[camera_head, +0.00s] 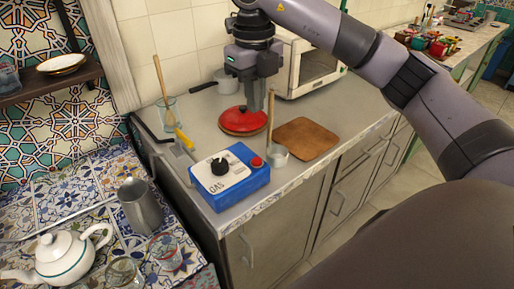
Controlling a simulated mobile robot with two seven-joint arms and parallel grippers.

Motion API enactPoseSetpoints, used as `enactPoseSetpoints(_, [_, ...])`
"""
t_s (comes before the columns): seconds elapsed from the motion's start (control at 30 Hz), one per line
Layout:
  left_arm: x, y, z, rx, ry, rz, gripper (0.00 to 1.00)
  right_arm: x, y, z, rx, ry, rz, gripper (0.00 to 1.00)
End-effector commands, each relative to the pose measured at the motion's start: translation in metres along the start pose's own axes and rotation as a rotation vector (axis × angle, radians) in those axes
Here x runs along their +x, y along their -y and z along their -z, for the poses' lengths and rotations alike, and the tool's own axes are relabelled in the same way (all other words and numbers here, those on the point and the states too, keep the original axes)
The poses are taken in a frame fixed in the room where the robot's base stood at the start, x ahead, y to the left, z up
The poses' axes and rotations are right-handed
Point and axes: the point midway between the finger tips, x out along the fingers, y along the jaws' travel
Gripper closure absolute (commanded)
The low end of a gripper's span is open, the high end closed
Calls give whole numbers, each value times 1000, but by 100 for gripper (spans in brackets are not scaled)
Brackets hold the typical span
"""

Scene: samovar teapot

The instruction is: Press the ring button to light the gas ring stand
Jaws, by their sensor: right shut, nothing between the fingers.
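A blue box marked GAS (232,190) sits on the grey counter near its front left corner. Its white panel carries a black knob (219,166), and a red button (257,162) is at its right side. My right gripper (257,103) points down over the counter, behind the box and apart from the button. Its fingers are shut and empty, near a red round lid (243,122). I cannot clearly make out a gas ring stand. My left gripper is not in view.
A small metal ladle or cup (278,157) with an upright wooden handle stands right of the button. A wooden board (306,138), a grey saucepan (227,82) and a microwave (315,68) are also on the counter. A white teapot (62,256) and metal jug (141,207) stand lower left.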

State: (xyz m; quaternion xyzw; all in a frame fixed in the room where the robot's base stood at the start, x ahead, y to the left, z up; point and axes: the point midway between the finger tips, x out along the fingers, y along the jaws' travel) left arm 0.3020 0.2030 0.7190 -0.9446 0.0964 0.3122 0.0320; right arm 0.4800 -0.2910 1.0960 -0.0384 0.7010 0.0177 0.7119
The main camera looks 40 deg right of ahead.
Motion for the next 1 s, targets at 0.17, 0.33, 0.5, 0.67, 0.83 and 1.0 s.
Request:
enactPoseSetpoints(0.17, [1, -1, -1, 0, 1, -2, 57, 4, 0, 0, 0, 0, 0, 100])
enactPoseSetpoints(0.33, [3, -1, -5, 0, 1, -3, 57, 21, 0, 0, -1, -2, -1, 100])
enactPoseSetpoints(0.5, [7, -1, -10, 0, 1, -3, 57, 47, -1, 0, -1, -3, -1, 100])
enactPoseSetpoints(0.67, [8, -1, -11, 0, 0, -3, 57, 73, -1, 1, -1, -4, -1, 100])
enactPoseSetpoints(0.83, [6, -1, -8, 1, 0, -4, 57, 104, 0, 1, 1, -4, 1, 100])
enactPoseSetpoints(1.0, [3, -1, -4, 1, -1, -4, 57, 128, 0, 0, 1, -2, 1, 100])
